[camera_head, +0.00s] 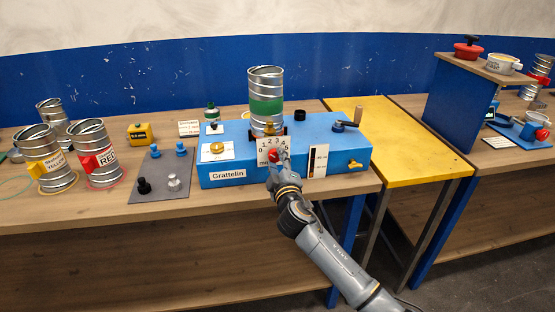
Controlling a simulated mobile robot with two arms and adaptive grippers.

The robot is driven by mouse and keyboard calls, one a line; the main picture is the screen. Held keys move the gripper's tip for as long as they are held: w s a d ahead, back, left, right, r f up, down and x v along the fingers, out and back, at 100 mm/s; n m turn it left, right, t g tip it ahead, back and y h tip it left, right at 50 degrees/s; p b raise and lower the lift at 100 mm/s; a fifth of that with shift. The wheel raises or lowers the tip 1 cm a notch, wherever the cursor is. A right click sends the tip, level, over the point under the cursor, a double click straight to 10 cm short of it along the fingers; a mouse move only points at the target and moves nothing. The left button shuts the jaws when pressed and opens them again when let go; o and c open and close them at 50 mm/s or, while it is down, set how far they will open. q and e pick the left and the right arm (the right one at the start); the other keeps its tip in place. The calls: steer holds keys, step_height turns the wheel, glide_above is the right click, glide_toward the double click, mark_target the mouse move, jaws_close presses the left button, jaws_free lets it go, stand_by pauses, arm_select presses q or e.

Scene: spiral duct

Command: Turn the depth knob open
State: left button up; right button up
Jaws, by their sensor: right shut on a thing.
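A blue machine box (235,179) labelled "Grattelin" stands on the wooden bench. On its front is a white dial plate (262,143) with the numbers 0 to 5 and a red knob (274,154) below them. My right gripper (275,161) is shut on the red knob, with its arm coming in from the lower right. The gripper hides part of the knob and of the plate, so the knob's exact setting cannot be told. A metal spiral duct with a green band (266,105) stands upright on top of the box, behind the dial. My left gripper is not in view.
A grey mat (160,190) with blue, black and silver knobs lies left of the box. Several metal cans (101,160) stand further left. A yellow lever (355,165) and a dark crank (347,125) are on the box's right.

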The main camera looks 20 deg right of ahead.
steer(key=n+p, duration=0.1)
steer(key=n, duration=0.3)
steer(key=shift+r, duration=0.1)
steer(key=n+p, duration=0.2)
steer(key=n, duration=0.1)
steer(key=shift+n, duration=0.3)
steer(key=n+p, duration=0.3)
steer(key=n, duration=0.3)
steer(key=shift+r, duration=0.15)
steer(key=n+p, duration=0.1)
steer(key=n, duration=0.3)
steer(key=shift+p, duration=0.4)
steer(key=n+p, duration=0.2)
steer(key=n, duration=0.1)
steer(key=shift+a+n, duration=0.1)
steer(key=shift+n, duration=0.2)
steer(key=n+p, duration=0.2)
steer(key=n, duration=0.2)
steer(key=shift+a, duration=0.1)
steer(key=shift+n+p, duration=0.5)
steer(key=shift+n, duration=0.6)
